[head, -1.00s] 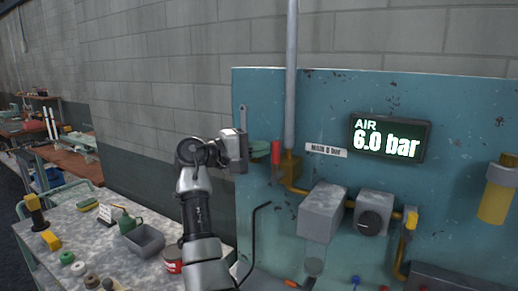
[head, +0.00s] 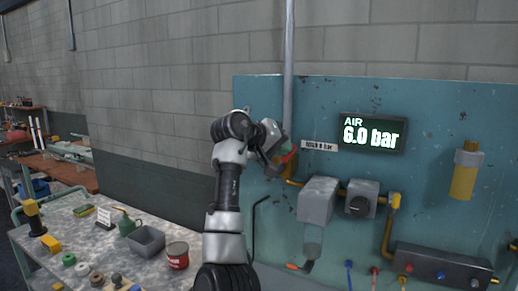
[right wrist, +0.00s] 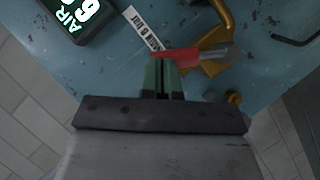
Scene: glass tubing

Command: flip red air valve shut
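The red air valve lever (head: 289,157) is on the teal panel, at the foot of the grey vertical pipe. It is tilted to the upper right and partly hidden by my right gripper (head: 283,153). In the right wrist view the red lever (right wrist: 178,53) lies across the tips of my right gripper (right wrist: 162,70), beside the brass valve body (right wrist: 213,44). The green fingers are close together with only a thin dark gap. They meet the lever, but contact is hard to judge. The display (head: 370,133) reads AIR 6.0 bar. My left gripper is not in view.
A small label (head: 319,145) sits right of the valve. A bench with a grey bin (head: 146,240) and a red can (head: 177,255) stands left.

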